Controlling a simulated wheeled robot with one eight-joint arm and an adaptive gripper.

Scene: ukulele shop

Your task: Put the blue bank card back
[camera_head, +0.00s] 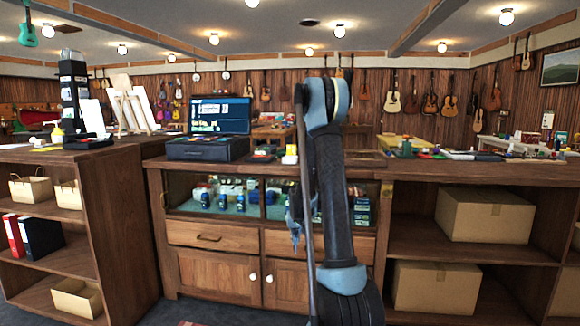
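I cannot make out the blue bank card in the head camera view. My arm rises in front of the wooden counter (215,236) and covers part of its middle. A small ragged blue-grey part beside my arm, in front of the glass display section, may be part of my gripper (296,222). Its fingertips are not clear, and I cannot tell whether they hold anything. A blue-black case (208,149) with a lit screen (221,115) stands on the counter left of my arm. Small coloured items (265,152) lie beside it.
A wooden shelf unit (130,215) with bins and binders stands at left. Shelves at right hold cardboard boxes (484,214). Several small items crowd the right countertop (480,172). Ukuleles and guitars (393,97) hang on the back wall. A strip of dark floor (200,312) shows before the counter.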

